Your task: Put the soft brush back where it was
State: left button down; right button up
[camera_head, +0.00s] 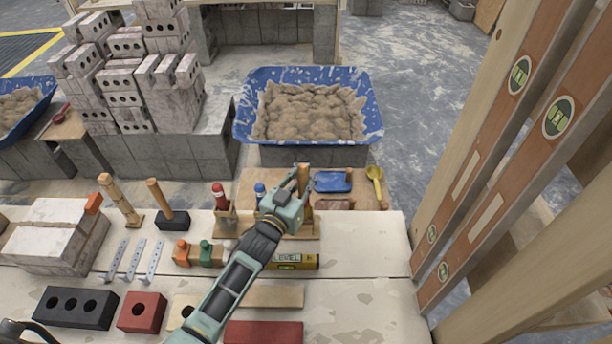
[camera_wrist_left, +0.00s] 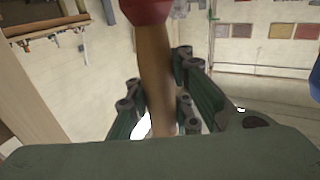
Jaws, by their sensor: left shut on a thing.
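My left gripper (camera_head: 297,183) reaches over the back edge of the pale workbench. It is shut on a wooden-handled tool, which I take to be the soft brush (camera_head: 304,179). In the left wrist view the brown handle (camera_wrist_left: 154,75) stands nearly upright between the fingers, with a dark red part at its top. Its bristles cannot be made out. A wooden tool rack (camera_head: 304,228) stands at the bench's back edge, below and beside the gripper. A red-topped tool (camera_head: 219,196) and a blue-topped tool (camera_head: 260,191) stand at its left. My right gripper is not in view.
A yellow level (camera_head: 293,261) lies in front of the rack, partly behind my arm. A blue mortar tub (camera_head: 254,113) stands behind. A blue float (camera_head: 333,181) and a yellow tool (camera_head: 375,178) lie on a board beyond the bench. The bench's right end is clear.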

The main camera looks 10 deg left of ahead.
pick_arm(q)
notch_tip(320, 180, down, 5)
jog(key=b, duration=0.4)
jog(key=shift+f, duration=0.5)
jog(key=shift+f+b, duration=0.35)
jog(key=shift+b, duration=0.1)
jog(key=c, duration=1.6)
grip_release()
jog(key=shift+c, duration=0.2)
jog(key=shift+o, duration=0.8)
jog(key=shift+s, duration=0.15)
